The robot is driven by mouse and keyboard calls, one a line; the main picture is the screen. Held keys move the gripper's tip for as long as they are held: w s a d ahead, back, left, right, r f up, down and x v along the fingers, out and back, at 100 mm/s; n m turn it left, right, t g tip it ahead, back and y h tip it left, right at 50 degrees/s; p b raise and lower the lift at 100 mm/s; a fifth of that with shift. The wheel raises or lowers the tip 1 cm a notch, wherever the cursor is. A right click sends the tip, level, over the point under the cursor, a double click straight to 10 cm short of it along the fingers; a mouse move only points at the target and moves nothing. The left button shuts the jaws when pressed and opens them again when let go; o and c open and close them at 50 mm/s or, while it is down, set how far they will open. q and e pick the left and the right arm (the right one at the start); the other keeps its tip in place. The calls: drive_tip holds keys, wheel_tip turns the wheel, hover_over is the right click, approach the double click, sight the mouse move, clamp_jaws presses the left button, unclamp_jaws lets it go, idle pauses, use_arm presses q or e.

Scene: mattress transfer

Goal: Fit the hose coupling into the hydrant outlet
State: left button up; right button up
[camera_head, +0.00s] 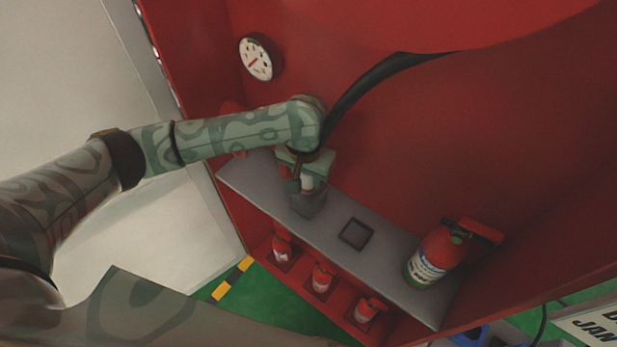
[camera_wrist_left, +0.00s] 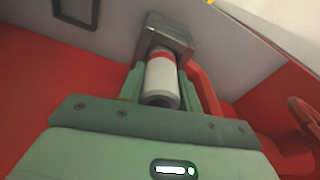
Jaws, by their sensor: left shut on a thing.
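My left gripper (camera_head: 306,176) is shut on a white cylinder with a red band, which looks like the hose coupling (camera_wrist_left: 162,80); it also shows in the head view (camera_head: 307,183). The coupling's far end meets a grey block (camera_wrist_left: 171,36), seemingly the hydrant outlet, which stands on the grey shelf in the head view (camera_head: 308,206). I cannot tell whether the coupling is inside the block or just against it. The gripper's green fingers flank the coupling in the wrist view. My right gripper is not in view.
Small red bottles (camera_head: 322,277) stand below. A black hose (camera_head: 375,75) curves above. A gauge (camera_head: 256,60) is on the red back wall. A red wheel (camera_wrist_left: 306,112) is at right.

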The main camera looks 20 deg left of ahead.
use_arm(q)
drive_tip(key=shift+s, duration=0.1)
drive_tip(key=o, duration=1.2)
drive_tip(key=shift+r, duration=0.1)
drive_tip(key=r+p, duration=0.2)
drive_tip(key=r, duration=0.2)
drive_tip(key=s+r+p, duration=0.1)
drive_tip(key=r+p, duration=0.1)
drive_tip(key=r, duration=0.2)
drive_tip(key=r+p, duration=0.2)
drive_tip(key=r, duration=0.2)
drive_tip(key=shift+s+a, duration=0.1)
drive_tip(key=shift+s, duration=0.1)
